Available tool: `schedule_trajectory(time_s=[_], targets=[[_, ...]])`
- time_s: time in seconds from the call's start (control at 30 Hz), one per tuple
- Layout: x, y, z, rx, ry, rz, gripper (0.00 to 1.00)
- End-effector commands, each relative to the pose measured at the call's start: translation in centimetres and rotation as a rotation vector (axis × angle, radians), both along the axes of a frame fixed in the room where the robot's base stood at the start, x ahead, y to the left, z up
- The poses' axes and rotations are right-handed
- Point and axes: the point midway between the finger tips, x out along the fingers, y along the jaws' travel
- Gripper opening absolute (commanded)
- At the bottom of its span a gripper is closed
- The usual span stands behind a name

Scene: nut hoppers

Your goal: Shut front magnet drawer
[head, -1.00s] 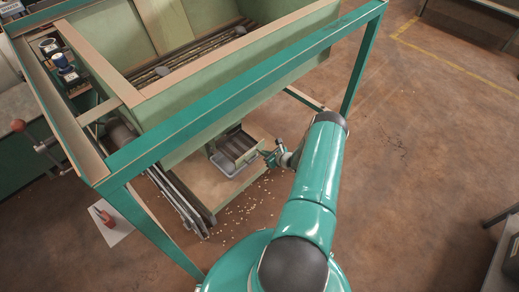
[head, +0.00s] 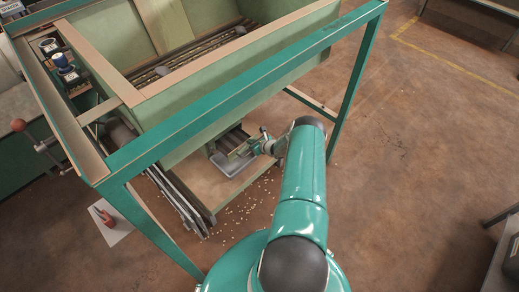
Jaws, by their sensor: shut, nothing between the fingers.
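The front magnet drawer (head: 231,165) is a small grey tray-like drawer low under the green hopper (head: 200,100). It sticks out over the wooden base board (head: 205,188). My gripper (head: 243,150) is shut and empty. It is at the drawer in the picture, over its right and back part, and hides some of the drawer's inside. I cannot tell whether the fingers touch the drawer.
The teal frame's top rail (head: 240,95) crosses above the drawer. Its legs stand at left (head: 155,230) and right (head: 352,85). Spilled nuts (head: 250,205) lie on the floor. The brown floor (head: 430,190) at right is clear.

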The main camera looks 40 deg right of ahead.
Motion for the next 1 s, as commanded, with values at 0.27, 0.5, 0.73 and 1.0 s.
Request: schedule_trajectory(time_s=[0.27,0.5,0.73,1.0], targets=[[5.4,0.3,-0.2,0.0,0.001,0.001,0.0],[6.6,0.2,-0.1,0.001,0.002,-0.003,0.0],[6.6,0.2,-0.1,0.001,0.002,-0.002,0.0],[6.2,0.1,-0.1,0.001,0.002,0.0,0.0]])
